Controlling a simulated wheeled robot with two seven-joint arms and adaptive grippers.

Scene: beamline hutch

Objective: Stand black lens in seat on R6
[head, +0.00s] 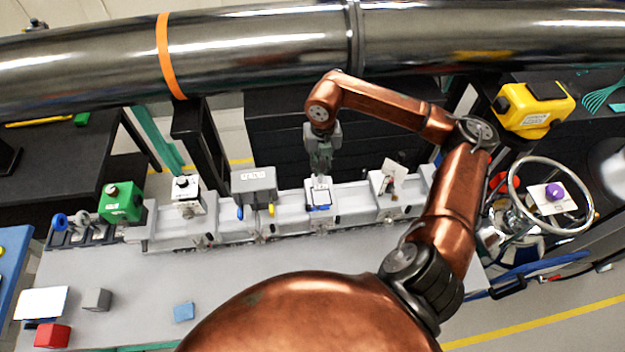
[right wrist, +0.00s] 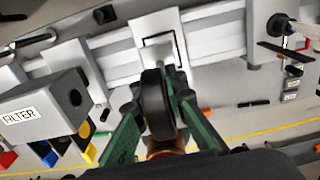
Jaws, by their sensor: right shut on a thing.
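My right gripper (head: 321,168) points down over the rail. In the right wrist view its green fingers (right wrist: 158,88) are shut on the black lens (right wrist: 153,104), a thick dark disc seen nearly edge-on and upright. Past the lens, a carriage with a pale square plate and dark frame (right wrist: 160,42) sits on the rail; in the head view this white carriage with a blue part (head: 319,194) is right below the gripper. I cannot read R6 on it, nor tell whether the lens touches it. The lens is not clear in the head view. My left gripper is not in view.
A grey filter box (head: 254,182) stands on the rail just left of the gripper, with a tilted white card (head: 393,170) to the right. A white box (head: 186,193) and green box (head: 121,203) stand farther left. A large dark pipe (head: 260,45) crosses behind. The front table is mostly clear.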

